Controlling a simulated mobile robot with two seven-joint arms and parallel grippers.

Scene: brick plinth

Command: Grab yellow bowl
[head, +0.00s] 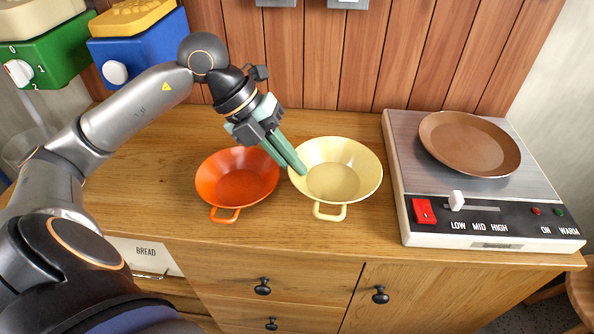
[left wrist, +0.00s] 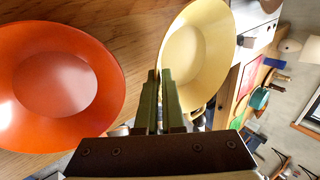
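The yellow bowl (head: 345,180) stands upright on the wooden counter, its loop handle facing the front; it also shows in the left wrist view (left wrist: 205,45). My left gripper (head: 297,170) reaches down to the bowl's left rim. Its two green fingers (left wrist: 160,75) are close together, with a narrow gap, and the rim appears to lie between them. The exact contact at the fingertips is partly hidden. The bowl looks level on the counter. My right gripper is in neither view.
An orange bowl (head: 240,185) stands close left of the yellow one. A hot plate (head: 410,165) with a brown pan (head: 470,145) is at the right. Green (head: 55,55) and blue (head: 140,55) dispensers stand at the upper left.

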